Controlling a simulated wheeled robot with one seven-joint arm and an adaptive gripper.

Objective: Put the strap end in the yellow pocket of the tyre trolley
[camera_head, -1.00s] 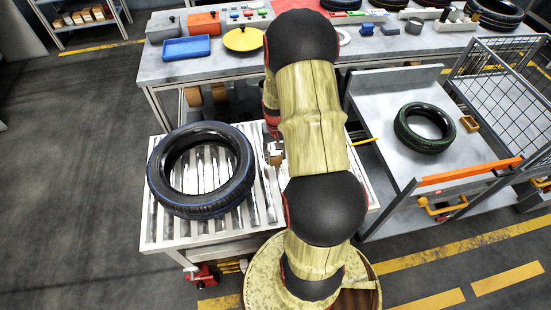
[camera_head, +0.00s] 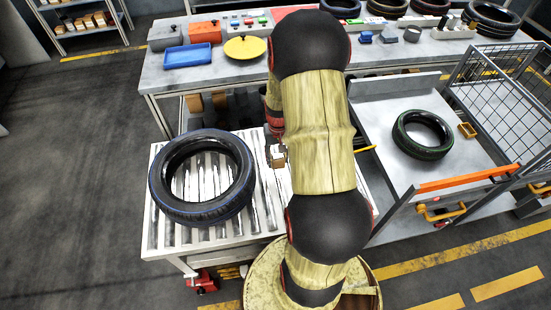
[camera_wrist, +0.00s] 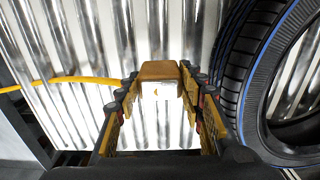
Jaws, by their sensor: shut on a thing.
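The strap end (camera_wrist: 158,71), a brown-yellow block with a pale face, sits between the fingers of my gripper (camera_wrist: 159,82) in the wrist view. My gripper is shut on it above the roller conveyor. The yellow strap (camera_wrist: 65,80) runs off to the left there. In the head view a short piece of the strap (camera_head: 364,149) shows right of my arm, and the block shows beside the arm (camera_head: 278,158). The tyre trolley (camera_head: 378,105) stands at the right. Its small yellow pocket (camera_head: 467,130) lies on the deck, right of a green-lined tyre (camera_head: 422,134).
A blue-lined tyre (camera_head: 234,194) lies on the roller conveyor (camera_head: 154,232), close to my gripper. The trolley has a mesh side (camera_head: 503,95) and an orange front bar (camera_head: 468,178). A workbench (camera_head: 220,72) with trays and tyres stands behind.

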